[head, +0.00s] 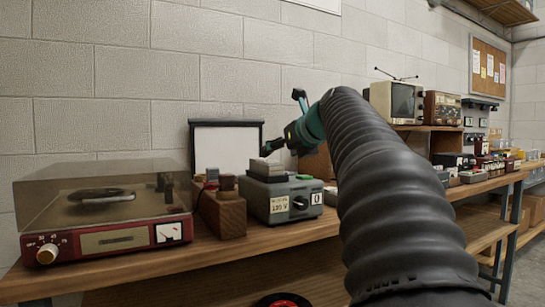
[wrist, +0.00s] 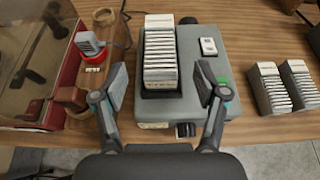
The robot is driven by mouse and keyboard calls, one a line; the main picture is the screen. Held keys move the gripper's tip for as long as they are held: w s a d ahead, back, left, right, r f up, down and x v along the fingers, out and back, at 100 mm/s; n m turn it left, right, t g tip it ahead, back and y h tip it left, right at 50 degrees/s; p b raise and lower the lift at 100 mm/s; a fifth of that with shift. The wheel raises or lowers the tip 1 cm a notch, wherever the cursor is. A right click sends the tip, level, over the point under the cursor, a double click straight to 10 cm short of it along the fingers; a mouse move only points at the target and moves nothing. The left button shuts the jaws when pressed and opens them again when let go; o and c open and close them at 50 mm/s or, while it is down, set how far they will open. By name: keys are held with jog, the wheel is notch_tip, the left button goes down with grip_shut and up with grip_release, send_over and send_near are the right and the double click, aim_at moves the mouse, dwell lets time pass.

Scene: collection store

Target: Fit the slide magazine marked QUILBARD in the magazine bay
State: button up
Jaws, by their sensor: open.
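A grey projector-like unit (wrist: 195,110) stands on the wooden bench; it also shows in the head view (head: 297,190). A slide magazine (wrist: 160,55) full of white-edged slides stands upright in the dark magazine bay (wrist: 160,92) on its top. I cannot tell whether it is fully seated. My gripper (wrist: 161,78) is open above the unit, one finger on each side of the magazine and apart from it. Two more slide magazines, one nearer (wrist: 270,88) and one farther right (wrist: 299,82), stand on the bench. No QUILBARD marking is readable on any of them.
A red turntable (head: 105,240) with a clear lid stands at the left. A wooden block (head: 222,212) with small items sits between it and the unit. A framed white panel (head: 226,146) stands behind. Bench (wrist: 240,40) between unit and right-hand magazines is clear.

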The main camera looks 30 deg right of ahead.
jog(key=shift+v, duration=1.45)
jog(key=shift+a+f, duration=0.1)
jog(key=s+a+f+n+g, duration=0.2)
jog(key=s+a+f+n, duration=0.45)
jog(key=f+n, duration=0.3)
jog(key=s+a+f+n+g, duration=0.3)
jog(key=s+a+f+n, duration=0.2)
jog(key=a+f+n, duration=0.5)
jog(key=s+a+f+n+g+p, duration=0.2)
jog(key=s+a+f+n+g, duration=0.1)
jog(key=s+f+n, duration=1.2)
notch_tip(320, 180, down, 3)
jog(key=shift+f+n, duration=0.2)
jog(key=shift+n, duration=0.35)
jog(key=shift+s, duration=0.1)
jog(key=shift+c, duration=0.2)
